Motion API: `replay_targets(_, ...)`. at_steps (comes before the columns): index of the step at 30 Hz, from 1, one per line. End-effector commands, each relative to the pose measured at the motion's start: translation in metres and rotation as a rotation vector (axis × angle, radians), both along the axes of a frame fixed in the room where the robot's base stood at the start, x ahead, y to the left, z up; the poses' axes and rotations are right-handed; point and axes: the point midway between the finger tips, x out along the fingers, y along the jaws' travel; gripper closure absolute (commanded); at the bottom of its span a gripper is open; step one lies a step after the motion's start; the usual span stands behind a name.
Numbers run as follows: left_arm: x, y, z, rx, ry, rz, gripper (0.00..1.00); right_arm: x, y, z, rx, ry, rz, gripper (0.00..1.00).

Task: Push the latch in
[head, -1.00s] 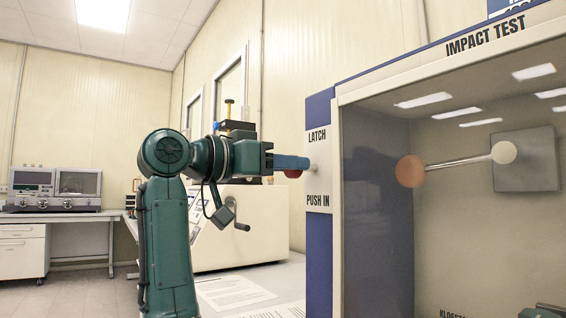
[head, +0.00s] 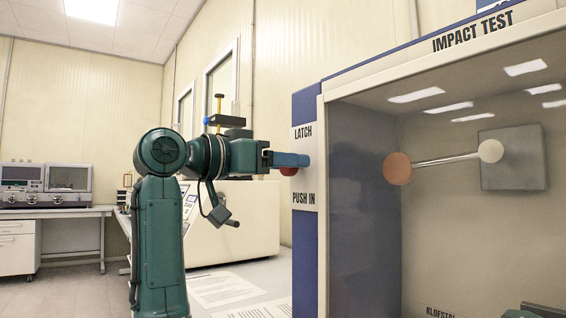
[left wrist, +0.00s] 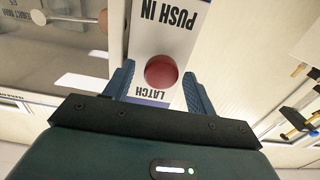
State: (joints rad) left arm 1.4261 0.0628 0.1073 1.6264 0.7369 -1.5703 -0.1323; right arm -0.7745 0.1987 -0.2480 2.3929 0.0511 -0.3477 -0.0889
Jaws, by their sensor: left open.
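The latch is a red round knob (left wrist: 161,72) on a white panel (head: 304,179) lettered "LATCH" and "PUSH IN", on the blue left side of the impact test cabinet (head: 306,265). In the head view the red knob (head: 288,171) shows just under my left fingers. My left gripper (head: 303,160) is open at the panel. In the left wrist view the fingers (left wrist: 158,88) stand on either side of the knob, apart from each other. I cannot tell whether they touch it.
Inside the cabinet, a rod with an orange end (head: 398,169) reaches to a grey plate (head: 514,160). A cream machine (head: 250,225) stands behind my arm. Paper sheets (head: 222,288) lie on the table. A bench with instruments (head: 45,185) is at the far left.

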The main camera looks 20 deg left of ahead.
Motion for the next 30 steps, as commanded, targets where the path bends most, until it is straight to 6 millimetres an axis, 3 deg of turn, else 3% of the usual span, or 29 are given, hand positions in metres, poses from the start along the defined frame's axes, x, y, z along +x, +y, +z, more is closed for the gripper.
replay_targets(18, -0.09, 0.071, 0.0, -0.001, -0.002, 0.003, 0.44, 0.001, 0.001, -0.004, -0.009, 0.0, 0.006, 0.64)
replay_targets(30, -0.1, 0.078, 0.0, -0.001, 0.0, 0.0, 0.44, 0.001, 0.002, -0.004, -0.009, 0.0, 0.007, 0.64)
